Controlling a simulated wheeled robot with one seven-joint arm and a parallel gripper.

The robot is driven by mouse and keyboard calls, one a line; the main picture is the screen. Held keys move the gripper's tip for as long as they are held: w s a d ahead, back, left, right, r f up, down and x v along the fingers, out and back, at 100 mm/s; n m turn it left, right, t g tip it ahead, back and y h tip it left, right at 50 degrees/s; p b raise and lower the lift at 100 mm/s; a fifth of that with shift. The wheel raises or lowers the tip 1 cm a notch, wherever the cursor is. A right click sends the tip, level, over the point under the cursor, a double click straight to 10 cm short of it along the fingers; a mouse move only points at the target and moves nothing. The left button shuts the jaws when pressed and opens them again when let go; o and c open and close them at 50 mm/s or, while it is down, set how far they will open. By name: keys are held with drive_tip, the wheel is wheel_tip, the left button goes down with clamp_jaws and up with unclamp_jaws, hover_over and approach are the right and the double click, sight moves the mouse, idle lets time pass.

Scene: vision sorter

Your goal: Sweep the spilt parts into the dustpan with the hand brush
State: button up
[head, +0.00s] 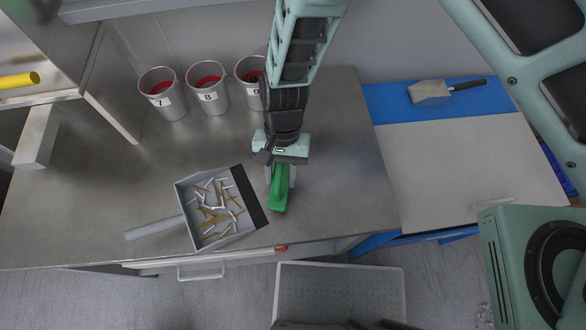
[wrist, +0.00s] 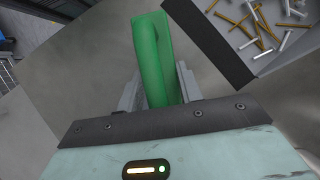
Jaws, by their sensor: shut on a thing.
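A grey dustpan (head: 181,204) with a black front lip lies on the metal bench, its handle pointing to the lower left. Several spilt parts (head: 213,208), white and brown pins, lie inside it; some also show in the wrist view (wrist: 262,22). My gripper (head: 281,178) is shut on the green hand brush (head: 279,195), just right of the dustpan's lip. In the wrist view the green brush handle (wrist: 158,60) stands between the two fingers. The bristles are hidden, so I cannot tell whether they touch the bench. I see no loose parts on the bare bench.
Three grey cups (head: 172,107) with red insides and number labels stand at the back of the bench. A scoop-like tool with a dark handle (head: 430,92) lies on a blue strip at the right. The bench's front edge runs just below the dustpan. Bare bench (head: 345,190) lies right of the brush.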

drive_tip(key=a, duration=0.1)
drive_tip(key=s+a, duration=0.1)
drive_tip(key=a, duration=0.1)
drive_tip(key=shift+a, duration=0.1)
wheel_tip(320, 180, up, 7)
drive_tip(key=p, duration=0.4)
drive_tip(key=shift+f+p, duration=0.15)
drive_tip(key=shift+p, duration=0.2)
drive_tip(key=shift+w, duration=0.1)
idle(0.7)
